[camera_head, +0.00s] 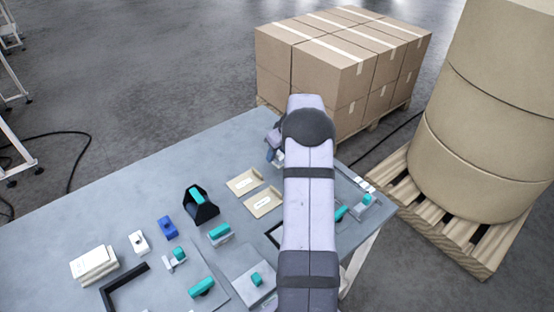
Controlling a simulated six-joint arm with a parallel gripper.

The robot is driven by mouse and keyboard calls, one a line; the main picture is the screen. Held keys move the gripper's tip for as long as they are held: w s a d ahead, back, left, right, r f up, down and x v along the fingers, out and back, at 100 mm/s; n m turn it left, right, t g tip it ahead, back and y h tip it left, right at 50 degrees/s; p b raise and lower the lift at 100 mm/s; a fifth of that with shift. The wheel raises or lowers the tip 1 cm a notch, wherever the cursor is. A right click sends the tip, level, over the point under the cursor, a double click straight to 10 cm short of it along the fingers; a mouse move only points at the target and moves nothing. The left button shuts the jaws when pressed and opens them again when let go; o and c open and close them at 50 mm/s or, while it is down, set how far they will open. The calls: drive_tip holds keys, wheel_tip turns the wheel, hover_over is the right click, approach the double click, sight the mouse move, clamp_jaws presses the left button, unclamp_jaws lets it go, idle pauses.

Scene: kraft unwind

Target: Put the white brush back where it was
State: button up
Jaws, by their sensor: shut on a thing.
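My gripper (272,146) is at the far side of the grey table, left of my arm's upper end, and is partly hidden by the arm. It is shut on a small white thing (279,159), which appears to be the white brush. Only a sliver of it shows, so its shape, its tilt and whether it touches the table cannot be told. Two shallow cream trays with labels, a far one (243,182) and a near one (263,202), lie just left of my arm. No brush can be made out in them.
The table (120,195) holds a black holder (203,212) with a teal-topped item, a blue block (167,227), a white block (139,242), a white stack (93,262) and several teal-handled pieces. A black corner frame (122,284) is at front left. The far left tabletop is clear.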

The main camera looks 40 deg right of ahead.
sight(277, 159)
drive_tip(key=shift+f+p, duration=0.6)
drive_tip(key=shift+f, duration=1.25)
drive_tip(key=shift+f, duration=0.2)
drive_tip(key=o, duration=1)
drive_tip(key=shift+r, duration=0.15)
drive_tip(key=shift+r, duration=0.15)
drive_tip(key=b+v, duration=0.3)
drive_tip(key=v, duration=0.9)
